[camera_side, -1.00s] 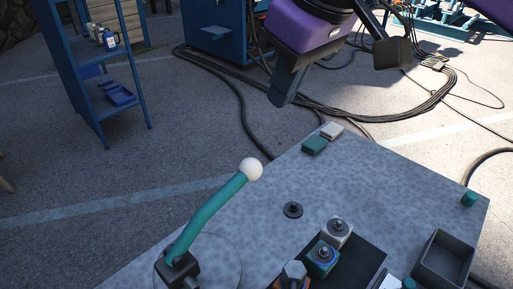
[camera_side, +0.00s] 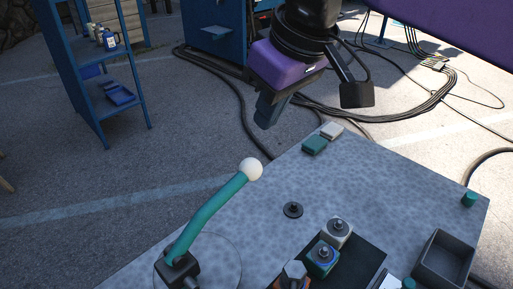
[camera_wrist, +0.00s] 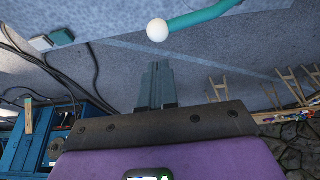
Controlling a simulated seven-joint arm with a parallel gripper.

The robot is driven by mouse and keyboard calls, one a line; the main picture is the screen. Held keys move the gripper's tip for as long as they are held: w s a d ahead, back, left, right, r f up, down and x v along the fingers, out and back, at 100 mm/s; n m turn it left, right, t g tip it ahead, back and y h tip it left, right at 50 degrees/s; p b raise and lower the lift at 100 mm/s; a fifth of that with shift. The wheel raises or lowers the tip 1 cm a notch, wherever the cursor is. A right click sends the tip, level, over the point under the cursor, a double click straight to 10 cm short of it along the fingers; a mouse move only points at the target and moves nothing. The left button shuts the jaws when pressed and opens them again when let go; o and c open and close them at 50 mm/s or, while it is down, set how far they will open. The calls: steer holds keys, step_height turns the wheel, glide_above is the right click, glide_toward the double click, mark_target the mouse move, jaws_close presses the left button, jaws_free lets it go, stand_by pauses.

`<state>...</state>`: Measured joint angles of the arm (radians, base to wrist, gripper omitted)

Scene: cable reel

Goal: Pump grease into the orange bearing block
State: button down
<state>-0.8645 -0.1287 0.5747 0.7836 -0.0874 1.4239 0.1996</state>
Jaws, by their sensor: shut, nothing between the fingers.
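The pump lever is a teal curved handle (camera_side: 207,217) with a white ball knob (camera_side: 251,169), rising from a dark base (camera_side: 177,268) at the table's front left. The knob (camera_wrist: 157,30) and teal handle (camera_wrist: 205,16) also show in the wrist view, beyond the fingertips. My gripper (camera_side: 266,117) is shut and empty, in the air behind the knob and apart from it.
A grey open bin (camera_side: 443,259) stands at the table's right. Green and white pads (camera_side: 315,144) lie at the far edge. A small black knob-like part (camera_side: 293,210) sits mid-table. A blue shelf (camera_side: 98,70) stands on the ground behind. The table's middle is mostly clear.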

mark_target(257, 161)
steer(key=x, duration=0.9)
steer(key=shift+s+d+f, duration=0.1)
steer(key=shift+d+f, duration=0.1)
steer(key=shift+d, duration=0.05)
steer(key=shift+d+f, duration=0.1)
steer(key=shift+w+d+f+y, duration=0.3)
steer(key=shift+w+f, duration=0.05)
steer(key=shift+f, duration=0.15)
step_height(257, 161, down, 14)
steer(key=w+d+g+y, duration=0.2)
steer(key=shift+d+m+g, duration=0.2)
steer(key=shift+m+g, duration=0.1)
steer(key=shift+m, duration=0.1)
steer(key=shift+f, duration=0.15)
steer(key=w+d+r, duration=0.3)
steer(key=d+r, duration=0.6)
steer(key=r, duration=0.2)
steer(key=shift+r+y, duration=0.2)
steer(key=shift+y, duration=0.1)
